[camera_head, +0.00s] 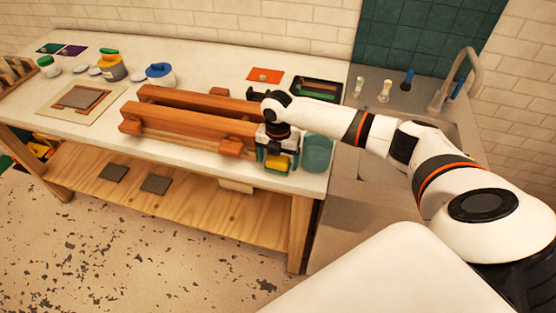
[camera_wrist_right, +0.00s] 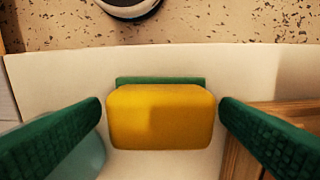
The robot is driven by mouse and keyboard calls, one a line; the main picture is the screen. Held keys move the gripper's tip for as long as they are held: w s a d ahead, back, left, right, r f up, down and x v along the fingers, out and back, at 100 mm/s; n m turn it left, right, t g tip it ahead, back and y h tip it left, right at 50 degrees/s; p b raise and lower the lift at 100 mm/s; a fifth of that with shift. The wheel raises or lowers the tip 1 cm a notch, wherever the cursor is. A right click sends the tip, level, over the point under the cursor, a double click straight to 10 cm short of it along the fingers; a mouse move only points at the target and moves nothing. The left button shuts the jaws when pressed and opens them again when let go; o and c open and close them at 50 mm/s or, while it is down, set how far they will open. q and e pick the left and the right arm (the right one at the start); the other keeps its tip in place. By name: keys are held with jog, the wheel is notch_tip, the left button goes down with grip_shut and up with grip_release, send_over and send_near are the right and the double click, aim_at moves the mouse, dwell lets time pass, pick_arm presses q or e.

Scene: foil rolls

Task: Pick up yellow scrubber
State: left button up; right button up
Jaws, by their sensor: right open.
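The yellow scrubber (camera_wrist_right: 160,117) is a rounded yellow block with a green part behind it. It lies on the white table (camera_wrist_right: 60,75) near the front edge. My right gripper (camera_wrist_right: 160,112) is open, with one green finger on each side of the scrubber. A narrow gap shows at either side of it. In the head view the scrubber (camera_head: 277,163) shows beneath my right gripper (camera_head: 277,158), at the table's front right. My left gripper is not in view.
A teal container (camera_head: 318,154) stands right beside the gripper. A wooden rack (camera_head: 190,122) is close on the left. A dark tray (camera_head: 316,91) lies behind, and the sink (camera_head: 445,105) is to the right.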

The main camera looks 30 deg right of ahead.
jog(key=shift+f, duration=0.2)
jog(key=c, duration=1.1)
jog(key=shift+o, duration=0.2)
notch_tip(320, 180, up, 9)
jog(key=shift+f+b, duration=0.1)
jog(key=shift+b, duration=1)
jog(key=shift+r, duration=0.65)
